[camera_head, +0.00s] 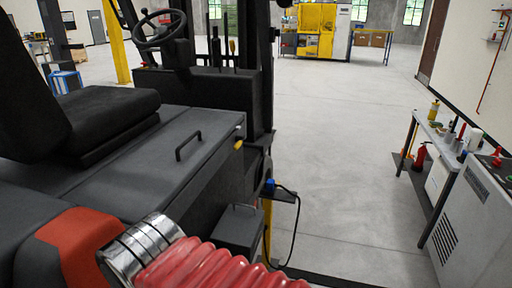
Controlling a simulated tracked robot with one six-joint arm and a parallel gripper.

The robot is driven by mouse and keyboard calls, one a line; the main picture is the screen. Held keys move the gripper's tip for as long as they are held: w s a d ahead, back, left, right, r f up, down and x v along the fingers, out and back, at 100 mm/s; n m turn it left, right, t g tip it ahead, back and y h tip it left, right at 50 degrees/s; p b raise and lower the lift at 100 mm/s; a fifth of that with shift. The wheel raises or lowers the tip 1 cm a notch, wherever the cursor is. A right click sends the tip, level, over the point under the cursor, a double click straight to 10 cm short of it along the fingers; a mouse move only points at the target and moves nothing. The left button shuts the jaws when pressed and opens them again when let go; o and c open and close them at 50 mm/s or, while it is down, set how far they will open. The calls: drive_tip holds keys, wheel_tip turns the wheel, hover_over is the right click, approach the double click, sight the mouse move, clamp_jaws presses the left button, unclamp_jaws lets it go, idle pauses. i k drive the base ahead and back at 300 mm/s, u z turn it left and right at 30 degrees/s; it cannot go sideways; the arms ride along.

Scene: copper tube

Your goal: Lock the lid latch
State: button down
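A small yellow piece (239,144) sits at the lid's right edge. It may be the latch, but it is too small to tell its position. My gripper is not in view.
The black seat (85,120) and steering wheel (159,28) stand at the left. A blue plug (269,185) with a hanging black cable is right of the body. A bench (440,140) stands far right. The grey floor (335,130) between is clear.

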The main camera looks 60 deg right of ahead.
sight(238, 143)
drive_tip(key=z, duration=1.7)
drive_tip(key=k, duration=1.35)
drive_tip(key=z, duration=0.55)
drive_tip(key=i, duration=1.2)
drive_tip(key=z, duration=0.25)
